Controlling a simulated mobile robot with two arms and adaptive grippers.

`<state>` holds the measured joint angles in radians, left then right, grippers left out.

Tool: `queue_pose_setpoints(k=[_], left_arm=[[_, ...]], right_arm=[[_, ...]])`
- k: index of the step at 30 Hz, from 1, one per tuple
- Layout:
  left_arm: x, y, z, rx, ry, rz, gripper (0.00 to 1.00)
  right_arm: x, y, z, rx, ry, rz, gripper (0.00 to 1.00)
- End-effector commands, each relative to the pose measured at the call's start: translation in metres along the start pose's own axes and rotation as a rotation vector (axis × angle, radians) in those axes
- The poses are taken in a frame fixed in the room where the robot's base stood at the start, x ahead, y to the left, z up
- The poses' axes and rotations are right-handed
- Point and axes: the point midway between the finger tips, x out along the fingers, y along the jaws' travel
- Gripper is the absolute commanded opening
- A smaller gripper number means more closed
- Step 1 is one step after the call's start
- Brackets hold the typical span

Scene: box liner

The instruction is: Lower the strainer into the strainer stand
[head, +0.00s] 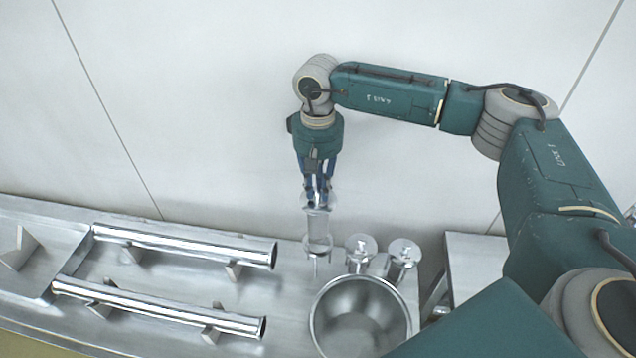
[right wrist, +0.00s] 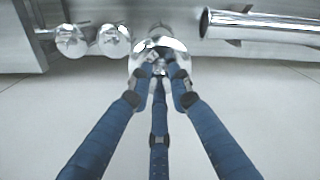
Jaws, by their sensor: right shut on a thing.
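My right gripper (head: 318,190) hangs down over the back of the metal bench. Its blue fingers are closed on the top of a shiny, slim metal piece, which I take to be the strainer (head: 318,225). The strainer is about upright, with a thin stem at its lower end. In the right wrist view the fingers (right wrist: 160,75) meet on its shiny rounded top (right wrist: 175,48). I cannot tell whether its lower end touches the bench. I cannot clearly pick out the strainer stand. My left gripper is not in view.
Two lidded metal cylinders (head: 360,247) (head: 403,252) stand just right of the held piece. A metal bowl (head: 361,318) is in front of them. Two long tubes (head: 185,244) (head: 160,306) lie on brackets at left. A white wall (head: 200,110) rises behind.

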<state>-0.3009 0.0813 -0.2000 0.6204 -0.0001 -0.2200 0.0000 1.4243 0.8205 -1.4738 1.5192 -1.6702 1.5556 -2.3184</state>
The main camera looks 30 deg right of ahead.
Motion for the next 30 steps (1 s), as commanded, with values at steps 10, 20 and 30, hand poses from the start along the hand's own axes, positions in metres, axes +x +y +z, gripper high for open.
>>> queue_pose_setpoints(k=[10,20,30], left_arm=[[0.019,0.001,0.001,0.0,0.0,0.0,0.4],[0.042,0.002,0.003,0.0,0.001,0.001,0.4],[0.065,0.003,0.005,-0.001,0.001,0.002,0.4]], right_arm=[[0.032,0.0,0.0,0.0,0.001,-0.001,0.0],[0.06,-0.001,-0.001,0.0,0.003,-0.002,0.0],[0.088,-0.001,-0.001,0.0,0.002,-0.002,0.0]])
